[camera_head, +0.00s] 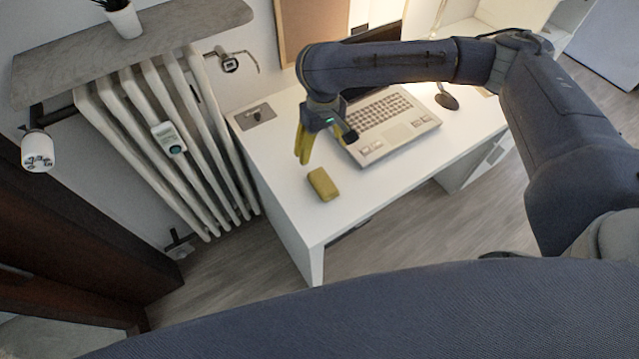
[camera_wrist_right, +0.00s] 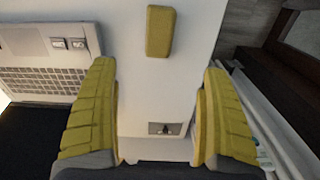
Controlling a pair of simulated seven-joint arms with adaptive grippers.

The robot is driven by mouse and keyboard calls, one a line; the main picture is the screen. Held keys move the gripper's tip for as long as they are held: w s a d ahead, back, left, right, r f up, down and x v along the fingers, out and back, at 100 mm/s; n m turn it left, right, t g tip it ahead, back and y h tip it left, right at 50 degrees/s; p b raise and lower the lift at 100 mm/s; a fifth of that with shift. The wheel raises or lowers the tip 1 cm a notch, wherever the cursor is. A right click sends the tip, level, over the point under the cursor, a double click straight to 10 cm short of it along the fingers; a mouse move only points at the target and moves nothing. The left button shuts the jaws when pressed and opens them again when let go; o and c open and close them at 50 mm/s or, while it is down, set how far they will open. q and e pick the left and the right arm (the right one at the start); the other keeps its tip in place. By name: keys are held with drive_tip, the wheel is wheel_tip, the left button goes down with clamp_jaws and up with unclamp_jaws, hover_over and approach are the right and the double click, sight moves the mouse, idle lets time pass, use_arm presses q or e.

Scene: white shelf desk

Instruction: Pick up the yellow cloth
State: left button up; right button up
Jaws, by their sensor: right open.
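The yellow cloth (camera_head: 323,184) is a small folded block lying on the white desk near its front left corner. In the right wrist view the cloth (camera_wrist_right: 159,31) lies at the top middle, beyond the fingertips. My right gripper (camera_head: 303,157) is above the desk, just behind and left of the cloth, fingers pointing down. In the wrist view its two yellow fingers (camera_wrist_right: 158,80) are spread wide with nothing between them. The gripper and the cloth are apart. My left gripper is not in view.
An open laptop (camera_head: 385,122) stands on the white desk (camera_head: 290,205) right of the gripper. A grey plate (camera_head: 255,116) is set in the desk's back left corner. A white radiator (camera_head: 170,150) stands left of the desk. The desktop around the cloth is clear.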

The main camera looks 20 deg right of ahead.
sight(323, 181)
drive_tip(key=f, duration=1.7)
drive_tip(key=shift+s+d+f, duration=0.1)
drive_tip(key=shift+s+f, duration=0.05)
drive_tip(key=shift+s, duration=0.05)
drive_tip(key=c, duration=1.3)
